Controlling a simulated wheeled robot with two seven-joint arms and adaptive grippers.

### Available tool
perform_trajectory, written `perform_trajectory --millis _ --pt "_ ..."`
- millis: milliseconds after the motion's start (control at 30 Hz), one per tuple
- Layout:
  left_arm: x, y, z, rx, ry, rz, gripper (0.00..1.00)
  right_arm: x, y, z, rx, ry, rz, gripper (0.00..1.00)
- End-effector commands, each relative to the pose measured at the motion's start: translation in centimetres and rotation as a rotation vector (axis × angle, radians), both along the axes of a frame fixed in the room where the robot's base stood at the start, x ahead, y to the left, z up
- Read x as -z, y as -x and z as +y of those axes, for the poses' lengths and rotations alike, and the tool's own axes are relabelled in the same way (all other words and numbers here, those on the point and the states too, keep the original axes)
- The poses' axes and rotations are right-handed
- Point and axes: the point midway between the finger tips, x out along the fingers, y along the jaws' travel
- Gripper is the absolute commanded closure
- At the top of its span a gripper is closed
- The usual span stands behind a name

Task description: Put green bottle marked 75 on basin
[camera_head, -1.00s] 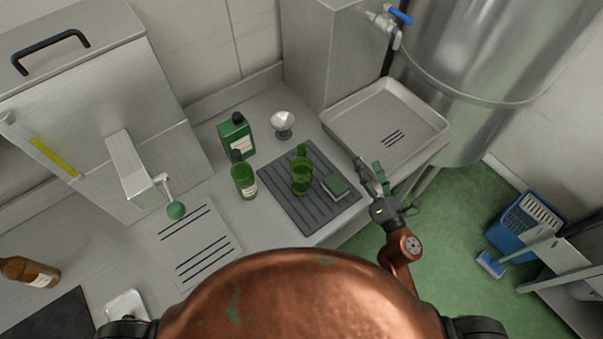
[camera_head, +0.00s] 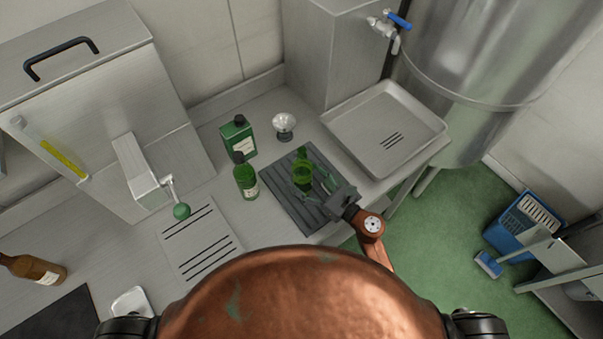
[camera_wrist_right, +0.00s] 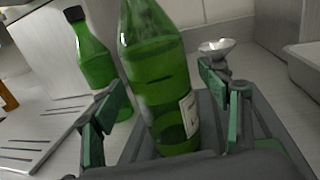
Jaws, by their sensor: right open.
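A green glass bottle (camera_head: 303,176) stands upright on the dark ribbed mat (camera_head: 285,205). In the right wrist view this bottle (camera_wrist_right: 158,75) shows between my spread fingers, with part of a white label at its right side; no number is legible. A second green bottle with a dark cap (camera_head: 245,178) stands left of the mat, and it also shows in the wrist view (camera_wrist_right: 95,65). My right gripper (camera_head: 312,187) is open at the first bottle, with a finger on either side. The basin (camera_head: 375,145), a shallow metal tray with slots, is empty at the back right. My left gripper is out of view.
A square green container (camera_head: 238,138) and a small metal-and-glass cup (camera_head: 284,126) stand behind the mat. A tap (camera_head: 390,30) hangs above the basin's back edge.

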Motion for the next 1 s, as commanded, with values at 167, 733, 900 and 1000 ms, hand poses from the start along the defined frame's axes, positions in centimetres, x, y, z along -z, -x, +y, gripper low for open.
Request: perform_trajectory --millis 167,733,900,1000 --pt "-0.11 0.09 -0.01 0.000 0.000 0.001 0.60 0.13 -0.56 0.61 0.000 0.001 0.001 0.31" --pt "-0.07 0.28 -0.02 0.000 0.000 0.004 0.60 0.16 -0.53 0.57 0.000 0.001 0.002 0.60" --pt "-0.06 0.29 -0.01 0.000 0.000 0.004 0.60 0.16 -0.52 0.58 0.000 0.001 0.002 0.71" --pt "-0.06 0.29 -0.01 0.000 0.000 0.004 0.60 0.16 -0.51 0.59 0.000 0.001 0.002 0.78"
